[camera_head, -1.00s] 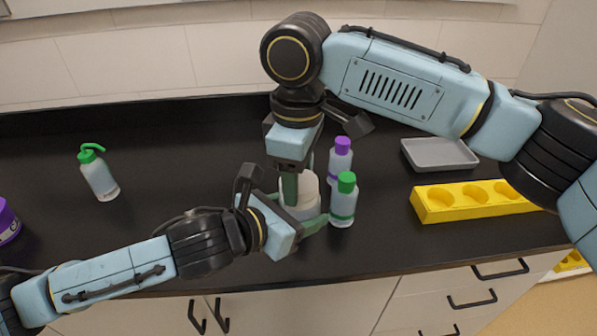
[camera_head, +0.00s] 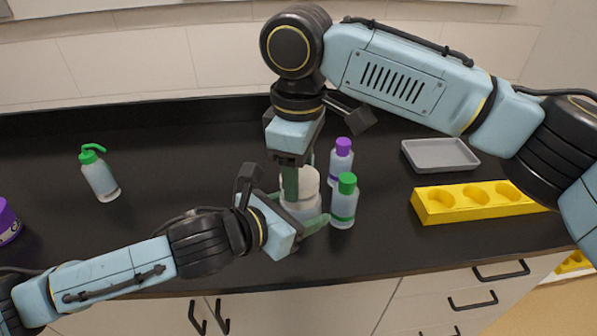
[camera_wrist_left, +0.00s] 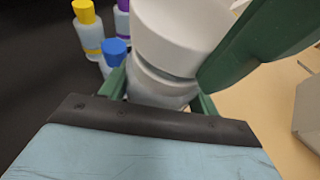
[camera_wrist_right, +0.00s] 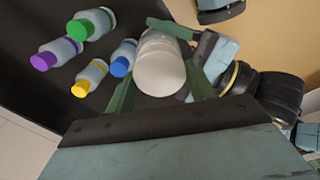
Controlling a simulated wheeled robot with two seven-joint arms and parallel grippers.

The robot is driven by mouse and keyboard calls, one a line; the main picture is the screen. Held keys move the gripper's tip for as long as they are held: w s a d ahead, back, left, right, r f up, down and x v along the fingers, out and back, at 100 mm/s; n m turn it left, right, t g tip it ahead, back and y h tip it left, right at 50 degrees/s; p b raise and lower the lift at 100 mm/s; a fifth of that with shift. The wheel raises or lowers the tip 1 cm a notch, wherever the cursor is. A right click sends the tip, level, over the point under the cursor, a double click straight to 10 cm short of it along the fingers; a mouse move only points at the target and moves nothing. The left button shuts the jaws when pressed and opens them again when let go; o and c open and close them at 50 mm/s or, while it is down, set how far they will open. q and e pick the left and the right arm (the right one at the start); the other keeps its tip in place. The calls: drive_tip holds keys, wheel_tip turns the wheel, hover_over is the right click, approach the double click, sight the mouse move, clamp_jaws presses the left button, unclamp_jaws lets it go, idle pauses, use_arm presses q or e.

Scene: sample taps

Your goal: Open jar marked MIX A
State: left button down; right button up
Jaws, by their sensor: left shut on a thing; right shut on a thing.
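A jar with a pale body (camera_head: 302,209) and a wide white lid (camera_head: 303,178) stands on the black bench; no marking is readable on it. My left gripper (camera_head: 300,212) is shut around the jar body from the lower left. My right gripper (camera_head: 302,182) comes from above and is shut on the lid. In the left wrist view the lid (camera_wrist_left: 180,35) sits over the body (camera_wrist_left: 155,95), with a narrower ringed part showing between them. The right wrist view shows the lid (camera_wrist_right: 159,70) between my right fingers. The fingers partly hide the jar.
Close right of the jar stand a green-capped bottle (camera_head: 344,203) and a purple-capped bottle (camera_head: 341,162). Yellow-capped (camera_wrist_right: 90,78) and blue-capped (camera_wrist_right: 123,58) bottles are also near. A yellow rack (camera_head: 465,207) and grey tray (camera_head: 440,154) lie right; a wash bottle (camera_head: 100,177) stands left.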

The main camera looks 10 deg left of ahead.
use_arm(q)
drive_tip(key=shift+a+f, duration=0.1)
drive_tip(key=shift+f, duration=0.1)
use_arm(e)
drive_tip(key=shift+s+a+r, duration=0.1)
drive_tip(key=shift+r, duration=0.45)
use_arm(q)
drive_tip(key=shift+r, duration=0.1)
use_arm(e)
drive_tip(key=shift+r, duration=0.1)
